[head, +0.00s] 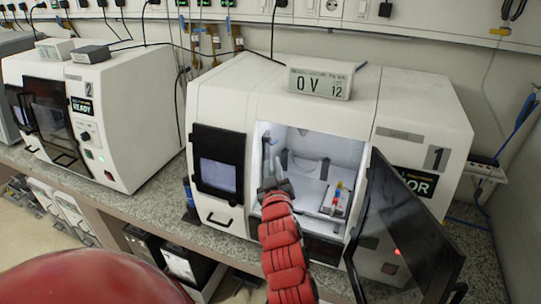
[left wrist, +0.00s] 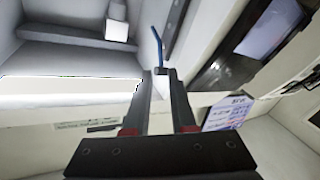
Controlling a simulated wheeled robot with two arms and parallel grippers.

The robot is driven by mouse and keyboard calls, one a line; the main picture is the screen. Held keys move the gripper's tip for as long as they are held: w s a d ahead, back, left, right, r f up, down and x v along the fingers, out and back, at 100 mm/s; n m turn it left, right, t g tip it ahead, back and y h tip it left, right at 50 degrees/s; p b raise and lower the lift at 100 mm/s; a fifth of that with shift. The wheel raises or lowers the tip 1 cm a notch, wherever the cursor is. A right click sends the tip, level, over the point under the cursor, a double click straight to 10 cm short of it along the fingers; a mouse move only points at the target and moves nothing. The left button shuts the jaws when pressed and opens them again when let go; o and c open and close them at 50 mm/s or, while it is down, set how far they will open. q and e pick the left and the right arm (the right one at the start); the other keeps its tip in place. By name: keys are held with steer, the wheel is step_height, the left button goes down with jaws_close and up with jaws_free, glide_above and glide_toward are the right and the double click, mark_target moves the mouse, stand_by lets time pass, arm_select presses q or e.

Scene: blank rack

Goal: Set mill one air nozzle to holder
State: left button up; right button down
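Mill one (head: 425,110), marked "1", stands at the middle right with its dark door (head: 405,240) swung open. My left gripper (head: 272,186) is at the lower left of its lit opening. In the left wrist view the two fingers (left wrist: 160,76) stand apart, with a pale shape between the tips. A thin bent blue tube (left wrist: 157,45), apparently the air nozzle, rises at the tips; I cannot tell whether it is gripped. A pale rounded part (head: 308,167), possibly the holder, shows inside the chamber. A small rack with coloured pieces (head: 338,200) sits at its right. My right gripper is not in view.
Mill two (head: 135,110) stands on the same speckled counter at the left. A display box (head: 320,82) rests on top of mill one. The open door bounds the right side of the opening. Cables and a blue-handled tool (head: 525,110) hang on the walls.

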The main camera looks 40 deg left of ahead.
arm_select(q)
steer(key=p+x, duration=0.2)
steer(key=x, duration=0.7)
steer(key=shift+p, duration=0.35)
steer(key=shift+a, duration=0.1)
jaws_close()
stand_by(0.9)
